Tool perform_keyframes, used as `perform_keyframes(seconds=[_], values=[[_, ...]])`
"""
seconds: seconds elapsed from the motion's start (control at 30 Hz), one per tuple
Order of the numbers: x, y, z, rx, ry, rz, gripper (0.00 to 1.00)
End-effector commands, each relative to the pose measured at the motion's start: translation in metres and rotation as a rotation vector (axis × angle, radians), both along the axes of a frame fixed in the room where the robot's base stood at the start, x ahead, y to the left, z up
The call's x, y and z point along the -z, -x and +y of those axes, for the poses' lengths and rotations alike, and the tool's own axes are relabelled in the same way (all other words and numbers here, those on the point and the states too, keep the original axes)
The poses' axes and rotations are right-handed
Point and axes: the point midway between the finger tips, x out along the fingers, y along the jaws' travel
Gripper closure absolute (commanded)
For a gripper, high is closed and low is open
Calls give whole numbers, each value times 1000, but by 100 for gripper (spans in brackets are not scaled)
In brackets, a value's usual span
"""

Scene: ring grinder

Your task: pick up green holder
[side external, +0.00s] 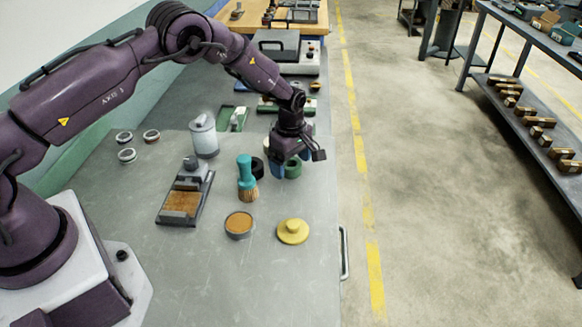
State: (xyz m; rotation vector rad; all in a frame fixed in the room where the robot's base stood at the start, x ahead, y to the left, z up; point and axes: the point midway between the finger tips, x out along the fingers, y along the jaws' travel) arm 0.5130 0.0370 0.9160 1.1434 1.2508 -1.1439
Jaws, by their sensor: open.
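The green holder (293,168) is a small dark green round piece on the grey bench, right of the bench's middle. My gripper (288,165) points down right over it, with its blue fingers around or beside the holder. The fingers are open, and they hide part of the holder. I cannot tell whether they touch it.
A black round piece (257,168) and a teal brush (247,180) stand close to the left. A yellow knobbed piece (293,232) and a round tin (238,225) lie in front. A grey canister (204,136) and a black-framed device (186,192) are farther left.

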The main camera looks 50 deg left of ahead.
Motion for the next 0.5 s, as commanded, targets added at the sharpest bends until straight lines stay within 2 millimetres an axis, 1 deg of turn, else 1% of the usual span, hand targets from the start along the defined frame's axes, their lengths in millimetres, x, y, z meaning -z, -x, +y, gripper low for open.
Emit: perform_keyframes(seconds=[0.03,0.1,0.33,0.37,0.4,0.47,0.5], values=[[6,0,0,-1,0,1,13],[9,0,0,-1,0,0,13],[10,0,0,-1,0,-1,13],[10,0,0,0,0,-1,20],[10,0,0,0,0,-1,29],[10,0,0,0,0,-1,43],[10,0,0,0,0,-1,52]])
